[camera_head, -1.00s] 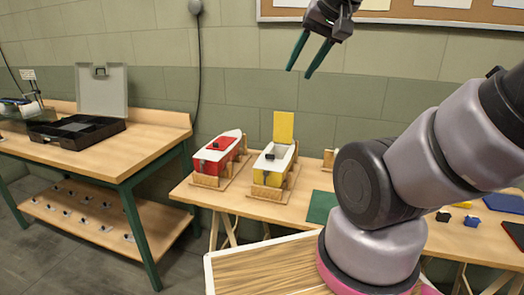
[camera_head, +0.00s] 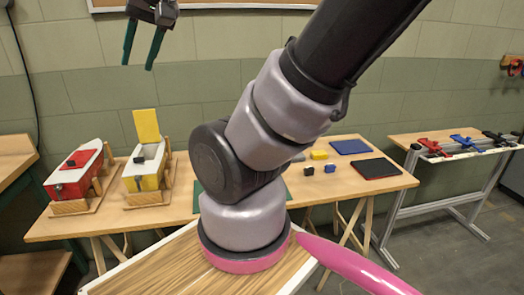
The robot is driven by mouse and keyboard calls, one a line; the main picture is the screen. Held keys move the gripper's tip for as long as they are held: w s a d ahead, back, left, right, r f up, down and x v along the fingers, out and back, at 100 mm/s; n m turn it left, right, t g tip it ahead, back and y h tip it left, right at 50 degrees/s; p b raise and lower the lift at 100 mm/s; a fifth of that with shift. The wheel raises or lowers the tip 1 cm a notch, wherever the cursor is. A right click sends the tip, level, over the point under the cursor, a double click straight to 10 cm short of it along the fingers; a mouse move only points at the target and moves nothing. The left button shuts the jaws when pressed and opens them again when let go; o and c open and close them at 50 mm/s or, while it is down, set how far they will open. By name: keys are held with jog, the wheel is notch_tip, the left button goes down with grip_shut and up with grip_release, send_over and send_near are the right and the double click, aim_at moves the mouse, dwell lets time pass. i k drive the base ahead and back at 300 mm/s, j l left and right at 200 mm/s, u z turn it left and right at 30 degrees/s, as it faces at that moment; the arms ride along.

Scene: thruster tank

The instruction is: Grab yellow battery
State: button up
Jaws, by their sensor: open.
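A small yellow block (camera_head: 319,155), which looks like the yellow battery, lies on the right part of the wooden table (camera_head: 230,213). A blue block (camera_head: 330,169) and a dark block (camera_head: 308,171) lie close in front of it. My gripper (camera_head: 138,66) is high at the upper left, fingers pointing down, open and empty. It is far to the left of the yellow block and well above the table. My arm crosses the middle of the view and hides part of the table.
A red boat (camera_head: 73,170) and a yellow boat (camera_head: 146,166) with its yellow hatch raised stand in wooden cradles at left. A blue mat (camera_head: 351,147) and a black tray (camera_head: 378,168) lie at the right. A grey-framed bench (camera_head: 440,150) with clamp-like tools stands further right.

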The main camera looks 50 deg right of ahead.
aim_at(315, 155)
jog(key=z, duration=2)
jog(key=i+l+u, duration=0.25)
jog(key=i+l, duration=0.25)
jog(key=l, duration=0.1)
